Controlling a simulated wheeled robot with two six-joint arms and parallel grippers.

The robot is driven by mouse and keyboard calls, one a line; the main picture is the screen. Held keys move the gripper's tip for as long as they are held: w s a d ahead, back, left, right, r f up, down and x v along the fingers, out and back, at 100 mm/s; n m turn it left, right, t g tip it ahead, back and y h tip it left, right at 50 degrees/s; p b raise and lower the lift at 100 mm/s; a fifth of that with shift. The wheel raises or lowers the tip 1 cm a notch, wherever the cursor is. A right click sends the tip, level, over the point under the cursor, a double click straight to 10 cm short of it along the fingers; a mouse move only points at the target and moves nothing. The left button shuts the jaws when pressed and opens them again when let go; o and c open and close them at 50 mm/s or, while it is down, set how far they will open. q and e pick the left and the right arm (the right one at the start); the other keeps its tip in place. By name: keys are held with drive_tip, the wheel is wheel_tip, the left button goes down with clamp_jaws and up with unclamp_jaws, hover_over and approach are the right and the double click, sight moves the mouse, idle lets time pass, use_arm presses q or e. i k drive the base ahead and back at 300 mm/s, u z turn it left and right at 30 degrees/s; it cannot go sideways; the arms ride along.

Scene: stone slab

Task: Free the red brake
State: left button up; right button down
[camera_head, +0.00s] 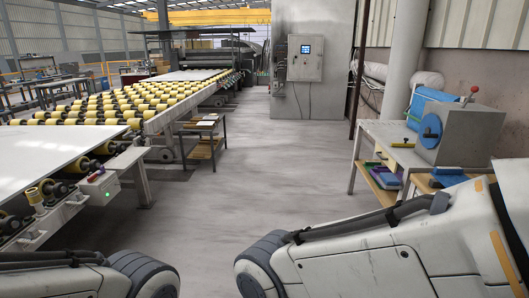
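Two small red parts show, and I cannot tell which of them is the brake. One is a red knob (474,89) on top of the grey machine (470,128) with a blue round part, on the bench at the right. The other is a small red part (99,171) on the pale control box (100,187) with a green light, at the side of the roller table on the left. My two arms enter at the bottom left and bottom right. Neither gripper shows, so I cannot see their fingers.
A roller conveyor (130,103) with yellow rollers and a pale slab (60,146) fills the left. A small low table (203,140) stands beside it. The workbench (385,134) stands at the right. A control cabinet (305,58) is at the back. The grey floor (265,180) between is clear.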

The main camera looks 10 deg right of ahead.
sight(474, 88)
drive_tip(key=z, duration=0.15)
drive_tip(key=i, duration=2)
drive_tip(key=z, duration=0.95)
drive_tip(key=i, duration=1.8)
drive_tip(key=z, duration=1.35)
drive_tip(key=i, duration=1)
drive_tip(key=z, duration=0.3)
